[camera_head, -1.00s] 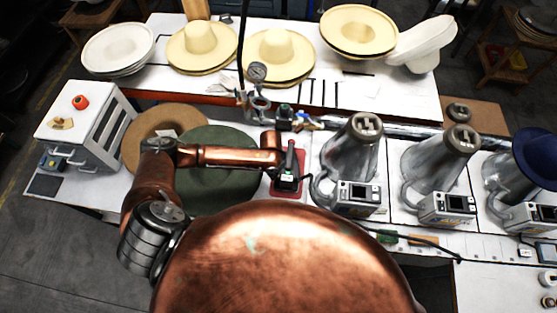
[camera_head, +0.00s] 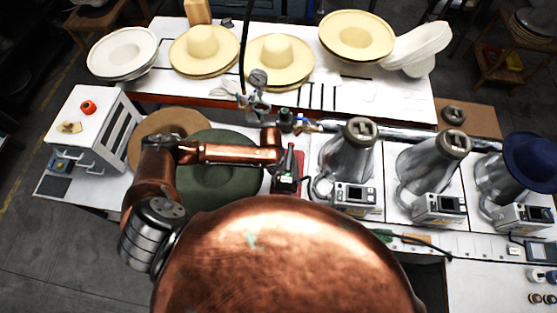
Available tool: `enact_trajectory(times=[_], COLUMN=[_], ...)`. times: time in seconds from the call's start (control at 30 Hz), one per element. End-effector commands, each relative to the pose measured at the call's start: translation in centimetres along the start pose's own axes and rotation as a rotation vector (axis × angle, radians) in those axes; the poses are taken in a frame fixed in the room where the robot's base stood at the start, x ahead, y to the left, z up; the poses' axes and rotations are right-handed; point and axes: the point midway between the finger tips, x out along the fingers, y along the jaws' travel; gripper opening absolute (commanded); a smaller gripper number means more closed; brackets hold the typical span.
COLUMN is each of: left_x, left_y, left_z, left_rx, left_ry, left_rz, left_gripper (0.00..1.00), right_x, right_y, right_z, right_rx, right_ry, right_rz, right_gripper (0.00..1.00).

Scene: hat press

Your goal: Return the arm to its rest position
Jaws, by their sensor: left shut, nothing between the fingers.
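My copper left arm comes in from the left, bends at a dark joint and reaches right over a green hat (camera_head: 215,185). My left gripper (camera_head: 276,162) is at the end of this forearm, shut and empty; its fingertips are small and hard to make out. Beside it, a dark tool with a white label (camera_head: 287,178) stands on a red pad (camera_head: 298,160). I cannot tell whether the gripper touches the tool. My right gripper is not in view. My large copper body hides the near middle of the scene.
Several metal jugs (camera_head: 345,160) with display units stand in a row at the right, the far one under a blue hat (camera_head: 533,160). A brown hat (camera_head: 165,128) and a white drawer cabinet (camera_head: 95,120) are left. Pale hats (camera_head: 280,60) line the back table. A gauge (camera_head: 258,78) stands mid-scene.

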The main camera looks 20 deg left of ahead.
Motion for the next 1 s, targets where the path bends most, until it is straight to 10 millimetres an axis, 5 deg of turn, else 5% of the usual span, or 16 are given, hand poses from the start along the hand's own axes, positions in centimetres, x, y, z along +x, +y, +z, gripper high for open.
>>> enact_trajectory(times=[0.2,0.77,0.87,1.0], left_x=[-1.6,-1.4,-1.3,-1.3], left_y=[0.0,-0.1,-1.2,-6.8], left_z=[0.0,0.0,0.4,1.9], left_rx=[0.0,-0.001,-0.012,-0.065], left_ry=[0.0,0.0,-0.007,-0.022], left_rz=[0.0,-0.002,-0.039,-0.22], left_gripper=[0.0,0.0,0.0,0.0], right_x=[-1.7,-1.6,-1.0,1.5], right_y=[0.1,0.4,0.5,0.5], right_z=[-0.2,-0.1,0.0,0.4], right_rx=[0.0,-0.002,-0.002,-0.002], right_ry=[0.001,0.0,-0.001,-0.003], right_rz=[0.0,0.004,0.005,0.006], right_gripper=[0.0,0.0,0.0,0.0])
